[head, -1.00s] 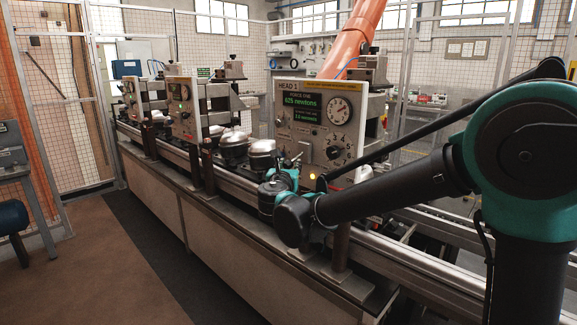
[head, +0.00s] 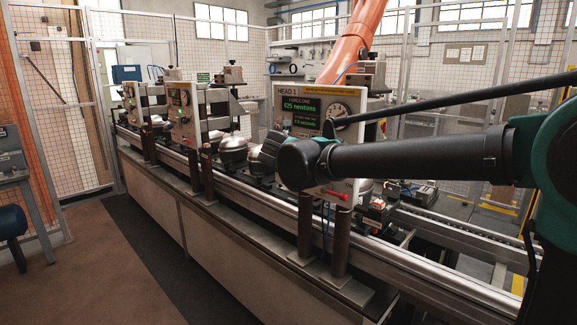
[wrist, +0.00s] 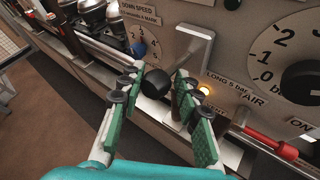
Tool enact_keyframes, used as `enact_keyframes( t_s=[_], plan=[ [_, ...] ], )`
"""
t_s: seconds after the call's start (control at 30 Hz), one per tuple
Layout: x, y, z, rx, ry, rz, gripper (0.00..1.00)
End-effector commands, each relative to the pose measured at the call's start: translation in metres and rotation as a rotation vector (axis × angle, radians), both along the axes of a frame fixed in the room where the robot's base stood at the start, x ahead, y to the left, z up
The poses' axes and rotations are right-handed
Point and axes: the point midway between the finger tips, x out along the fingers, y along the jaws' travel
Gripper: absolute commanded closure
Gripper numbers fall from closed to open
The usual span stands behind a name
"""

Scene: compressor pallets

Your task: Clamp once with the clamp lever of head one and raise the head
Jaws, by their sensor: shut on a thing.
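The head one panel (head: 300,92) is a pale upright plate with a green-lettered display reading 625 newtons, in the middle of the head view. In the wrist view, the clamp lever (wrist: 203,45) is a pale metal bar on the panel face, with a black knob (wrist: 155,82) towards me. My gripper (wrist: 158,76) has its two green-padded fingers on either side of the knob and is shut on it. In the head view my gripper is hidden by my forearm and wrist, which cover the panel's lower part.
A lit amber lamp (wrist: 203,88) and a red handle (wrist: 270,144) are close to my right finger. Silver compressors (head: 233,150) stand on the conveyor left of the panel. Two brown posts (head: 306,225) stand in front. An orange robot arm (head: 358,45) is behind.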

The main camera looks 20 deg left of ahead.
Motion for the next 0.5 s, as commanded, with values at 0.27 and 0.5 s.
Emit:
enact_keyframes(
  t_s=[0.27,0.5],
  plan=[
    [0.003,0.005,0.018,0.082,0.177,0.015,1.0],
    [0.006,0.004,0.024,0.121,0.268,0.016,1.0]
  ],
)
